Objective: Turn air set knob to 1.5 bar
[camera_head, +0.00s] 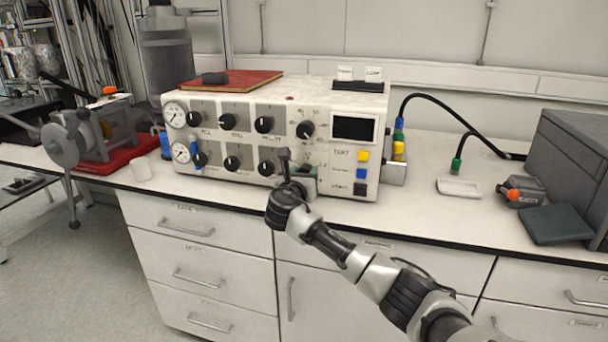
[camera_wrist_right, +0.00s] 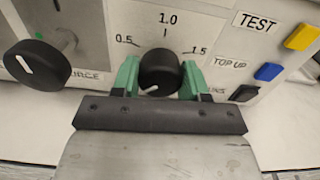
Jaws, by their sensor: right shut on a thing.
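The air set knob (camera_wrist_right: 160,70) is round and black, with a scale of 0.5, 1.0 and 1.5 around it in the right wrist view. A white pointer mark on it lies at the lower left of its face, away from the 1.5 label (camera_wrist_right: 199,51). My right gripper (camera_wrist_right: 158,78) has its green fingers on both sides of this knob and is shut on it. In the head view my right gripper (camera_head: 297,172) is at the front of the white control panel (camera_head: 220,108), low and right of middle, and covers most of the knob. My left gripper is not in view.
Another black knob (camera_wrist_right: 37,68) sits close to the left of the fingers. Yellow (camera_wrist_right: 301,37), blue (camera_wrist_right: 268,72) and black buttons are to the right. The panel has two gauges (camera_head: 174,115) at its left and a dark display (camera_head: 353,128) at upper right.

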